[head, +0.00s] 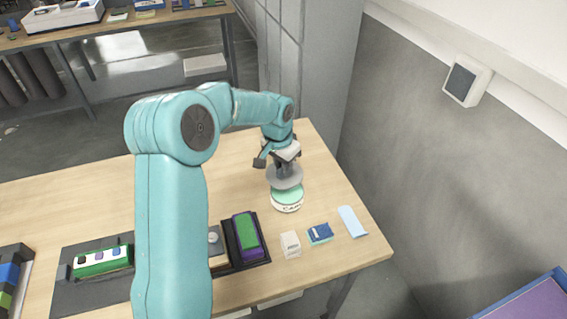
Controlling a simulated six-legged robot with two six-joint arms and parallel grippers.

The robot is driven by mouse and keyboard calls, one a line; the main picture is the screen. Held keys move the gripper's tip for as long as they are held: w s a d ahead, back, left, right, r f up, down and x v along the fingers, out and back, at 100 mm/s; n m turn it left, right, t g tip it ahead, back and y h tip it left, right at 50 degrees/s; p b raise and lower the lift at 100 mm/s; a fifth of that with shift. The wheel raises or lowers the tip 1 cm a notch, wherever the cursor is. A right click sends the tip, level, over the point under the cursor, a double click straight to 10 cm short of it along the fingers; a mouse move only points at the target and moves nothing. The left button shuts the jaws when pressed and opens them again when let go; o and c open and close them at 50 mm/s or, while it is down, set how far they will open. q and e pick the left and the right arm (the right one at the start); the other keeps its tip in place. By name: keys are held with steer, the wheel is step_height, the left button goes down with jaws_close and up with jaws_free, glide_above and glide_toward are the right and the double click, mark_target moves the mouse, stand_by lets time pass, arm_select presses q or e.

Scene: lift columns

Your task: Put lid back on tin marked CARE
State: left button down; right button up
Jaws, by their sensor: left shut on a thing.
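The tin marked CARE (288,206) stands on the wooden table, a low round white tin with dark letters on its side. Its top shows light green. A grey round lid (285,178) is just above the tin, its far part overlapping the tin's back edge in the picture; I cannot tell whether the two touch. My left gripper (284,162) is shut on the lid from above. My right gripper does not show.
A white box (290,244), a blue box (320,234) and a light blue packet (352,221) lie in front of the tin. A dark tray (262,256) holds a green and purple block. The table's right edge is close; a grey wall stands beyond it.

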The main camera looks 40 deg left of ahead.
arm_select(q)
steer(key=shift+w+d+f+b, duration=0.45)
steer(key=shift+w+f, duration=0.15)
steer(key=shift+f, duration=0.25)
steer(key=shift+s+f, duration=0.1)
steer(key=shift+f, duration=0.3)
steer(key=shift+s+a+f+b, duration=0.15)
steer(key=shift+f+b, duration=0.3)
steer(key=shift+s+a+f+b, duration=0.1)
steer(key=shift+a+f+b, duration=0.05)
steer(key=shift+f+b, duration=0.25)
steer(key=shift+w+d+f+b, duration=0.1)
steer(key=shift+w+f+b, duration=0.05)
steer(key=shift+f+b, duration=0.4)
steer(key=shift+w+d+f+b, duration=0.15)
steer(key=shift+f+b, duration=0.15)
steer(key=shift+f, duration=0.3)
steer(key=shift+s+a, duration=0.2)
steer(key=shift+s, duration=0.05)
steer(key=shift+w+d, duration=0.15)
steer(key=shift+w, duration=0.05)
steer(key=shift+s, duration=0.1)
steer(key=shift+s, duration=0.1)
steer(key=shift+w, duration=0.2)
